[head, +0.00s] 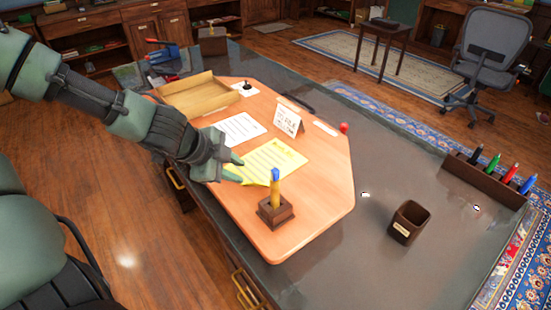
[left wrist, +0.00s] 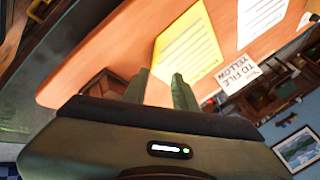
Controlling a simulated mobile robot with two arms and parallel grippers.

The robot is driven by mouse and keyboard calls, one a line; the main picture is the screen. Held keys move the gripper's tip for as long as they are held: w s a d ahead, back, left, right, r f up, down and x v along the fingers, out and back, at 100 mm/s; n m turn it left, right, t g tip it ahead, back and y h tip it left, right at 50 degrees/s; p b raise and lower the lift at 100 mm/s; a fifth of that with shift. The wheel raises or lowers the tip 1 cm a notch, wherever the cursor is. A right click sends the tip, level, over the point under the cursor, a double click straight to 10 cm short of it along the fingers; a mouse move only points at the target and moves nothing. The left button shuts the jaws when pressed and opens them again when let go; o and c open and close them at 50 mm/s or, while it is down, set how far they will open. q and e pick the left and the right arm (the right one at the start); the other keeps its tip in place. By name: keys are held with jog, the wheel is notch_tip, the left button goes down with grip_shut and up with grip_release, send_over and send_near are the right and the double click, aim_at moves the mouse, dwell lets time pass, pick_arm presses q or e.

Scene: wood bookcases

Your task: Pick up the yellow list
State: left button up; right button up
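The yellow list (head: 268,162) is a yellow sheet with printed lines. It lies flat on the light wooden board (head: 315,205) on the desk. It also shows in the left wrist view (left wrist: 188,48), beyond the fingertips. My left gripper (head: 236,168) is at the sheet's left edge in the head view, with its fingers apart and nothing seen between them. Its two green fingers also show in the left wrist view (left wrist: 160,82). I cannot tell whether they touch the paper. My right gripper is not in view.
A pen holder (head: 275,212) stands close in front. A wooden tray (head: 200,97) is at the back left; a dark cup (head: 408,222) and a marker rack (head: 484,181) are at right.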

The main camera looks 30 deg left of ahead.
aim_at(254, 183)
pick_arm(q)
jog(key=shift+s+d+f, duration=0.15)
jog(key=shift+d+f, duration=0.25)
jog(key=shift+d, duration=0.05)
jog(key=shift+f+b, duration=0.3)
jog(key=shift+b, duration=0.05)
jog(key=shift+w+f, duration=0.4)
jog(key=shift+f, duration=0.15)
jog(key=x, duration=0.1)
jog(key=b+x, duration=0.1)
jog(key=x, duration=0.2)
jog(key=shift+w+d+f+b, duration=0.2)
jog(key=shift+d+f+b, duration=0.05)
jog(key=shift+d+b, duration=0.15)
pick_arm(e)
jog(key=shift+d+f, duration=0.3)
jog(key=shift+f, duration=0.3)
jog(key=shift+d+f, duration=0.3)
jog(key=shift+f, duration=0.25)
pick_arm(q)
jog(key=shift+r, duration=0.1)
jog(key=shift+c, duration=0.3)
grip_shut()
